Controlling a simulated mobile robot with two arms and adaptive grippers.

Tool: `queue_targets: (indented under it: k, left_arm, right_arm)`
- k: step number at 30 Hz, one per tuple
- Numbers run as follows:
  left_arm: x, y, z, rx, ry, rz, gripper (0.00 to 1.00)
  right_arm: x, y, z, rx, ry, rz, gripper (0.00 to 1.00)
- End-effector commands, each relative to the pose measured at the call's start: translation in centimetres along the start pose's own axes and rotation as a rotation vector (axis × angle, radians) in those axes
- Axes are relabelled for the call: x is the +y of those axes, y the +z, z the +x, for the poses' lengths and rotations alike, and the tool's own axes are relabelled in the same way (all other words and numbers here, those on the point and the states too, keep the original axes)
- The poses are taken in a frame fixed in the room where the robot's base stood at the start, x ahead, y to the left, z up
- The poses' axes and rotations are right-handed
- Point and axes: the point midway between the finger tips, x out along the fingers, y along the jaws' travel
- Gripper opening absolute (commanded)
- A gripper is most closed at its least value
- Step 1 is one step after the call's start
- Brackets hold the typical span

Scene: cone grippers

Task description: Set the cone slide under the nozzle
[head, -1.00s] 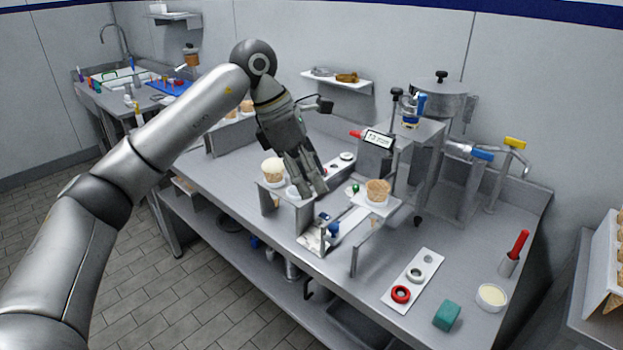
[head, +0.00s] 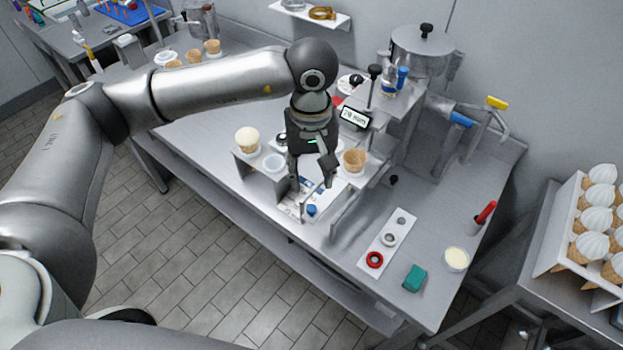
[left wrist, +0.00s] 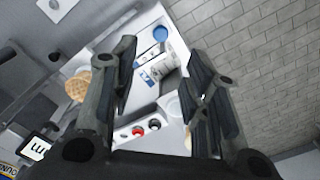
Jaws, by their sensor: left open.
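A waffle cone (head: 355,161) stands upright on the right part of a small grey stand, apparently on the cone slide; the slide's outline is partly hidden by my gripper. It also shows in the left wrist view (left wrist: 78,89). A blue knob (head: 311,210) sits at the stand's front, by a white marked plate (head: 291,208). My left gripper (head: 314,186) is open and empty, pointing down over the middle of the stand, left of the waffle cone. In the left wrist view its fingers (left wrist: 162,55) are spread with the plate visible between them. The nozzle is not clearly discernible on the dispensing machine (head: 420,50).
A cream-topped cone (head: 247,139) and a white cup (head: 273,163) are on the stand's left shelf. A small display (head: 355,117) stands behind. A white strip with rings (head: 389,240), green block (head: 414,278) and cream bowl (head: 456,259) lie right.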

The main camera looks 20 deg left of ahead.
Motion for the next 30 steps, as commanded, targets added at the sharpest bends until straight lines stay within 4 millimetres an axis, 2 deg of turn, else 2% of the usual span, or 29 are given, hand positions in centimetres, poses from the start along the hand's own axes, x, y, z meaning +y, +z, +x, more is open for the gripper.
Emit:
queue_targets:
  k: [3,8,14,18,23,30]
  left_arm:
    - [0.0,0.1,0.9,-0.002,-0.004,0.009,0.42]
    - [-0.1,0.2,3.5,-0.005,-0.005,0.005,0.42]
    - [-0.1,0.1,7.3,-0.004,-0.004,0.004,0.42]
    - [0.0,0.1,9.3,-0.003,-0.002,0.004,0.42]
    - [0.0,0.1,10.5,-0.001,-0.001,0.004,0.42]
    - [0.0,0.0,10.8,0.0,-0.001,0.004,0.42]
  right_arm:
    - [-0.2,1.7,-0.7,-0.027,-0.003,0.0,0.73]
    - [-0.4,3.0,-2.0,-0.048,-0.005,0.0,0.73]
    - [0.0,2.5,-3.5,-0.043,-0.001,-0.002,0.73]
    - [0.1,1.5,-4.1,-0.027,0.001,-0.002,0.73]
    - [0.3,0.7,-4.3,-0.016,0.002,-0.002,0.73]
    - [0.2,1.0,-4.3,-0.02,0.002,-0.002,0.73]
